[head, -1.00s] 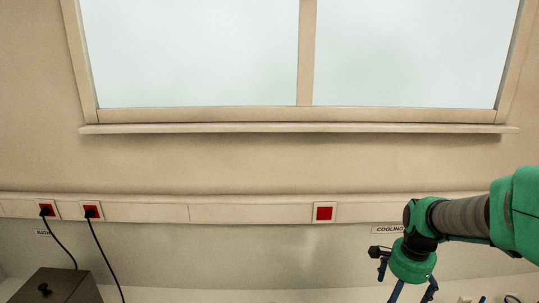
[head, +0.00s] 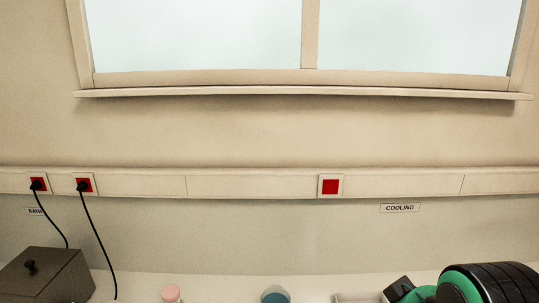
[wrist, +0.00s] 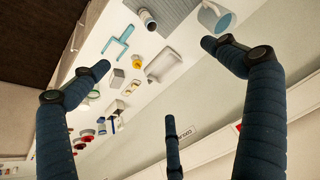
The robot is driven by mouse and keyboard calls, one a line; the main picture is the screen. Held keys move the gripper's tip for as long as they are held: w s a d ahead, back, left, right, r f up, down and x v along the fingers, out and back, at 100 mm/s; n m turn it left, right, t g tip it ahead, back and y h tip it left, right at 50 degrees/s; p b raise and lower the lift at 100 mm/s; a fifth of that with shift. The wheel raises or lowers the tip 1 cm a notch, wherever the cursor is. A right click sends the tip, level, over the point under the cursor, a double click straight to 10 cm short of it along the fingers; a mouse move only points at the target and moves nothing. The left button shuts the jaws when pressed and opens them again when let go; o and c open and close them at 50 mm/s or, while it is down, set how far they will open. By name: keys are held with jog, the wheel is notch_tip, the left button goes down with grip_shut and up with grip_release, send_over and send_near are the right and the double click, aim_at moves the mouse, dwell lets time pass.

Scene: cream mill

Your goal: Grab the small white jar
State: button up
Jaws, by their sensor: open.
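I cannot tell for certain which thing is the small white jar. In the head view, a small pale pot with a pink top (head: 171,293) shows at the bottom edge, its lower part cut off. In the wrist view, several tiny pale and red-topped items (wrist: 87,133) lie far off at the left, too small to tell apart. My gripper (wrist: 155,58) is open and empty above the bench, its dark blue fingers spread wide. No finger is touching anything. In the head view my arm fills the lower right corner and the fingers are not seen.
A pale blue mug (wrist: 213,18) is near the right fingertip. A white tray (wrist: 164,66), a teal forked piece (wrist: 119,42) and a yellow item (wrist: 137,61) lie on the bench. A brown lidded box (head: 48,275) with cables nearby stands at left. The wall bounds the back.

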jog(key=shift+s+a+f+n, duration=0.3)
jog(key=shift+s+n, duration=0.1)
jog(key=shift+s, duration=0.2)
jog(key=c, duration=1.2)
jog(key=shift+w+d, duration=0.1)
jog(key=w+d+f+g+p, duration=0.2)
jog(key=w+d+f, duration=0.4)
jog(key=w, duration=0.3)
jog(key=w+d+f+g+p, duration=0.25)
jog(key=w+d+f, duration=0.4)
jog(key=w, duration=0.35)
jog(key=shift+m+g, duration=0.45)
jog(key=shift+m, duration=0.05)
jog(key=d+f, duration=0.1)
jog(key=f, duration=0.1)
jog(key=w+d+f+p, duration=0.1)
jog(key=d+f, duration=0.1)
jog(key=f, duration=0.1)
jog(key=w+d+f, duration=0.1)
jog(key=d+f, duration=0.1)
jog(key=shift+d+f, duration=0.25)
jog(key=shift+f, duration=0.05)
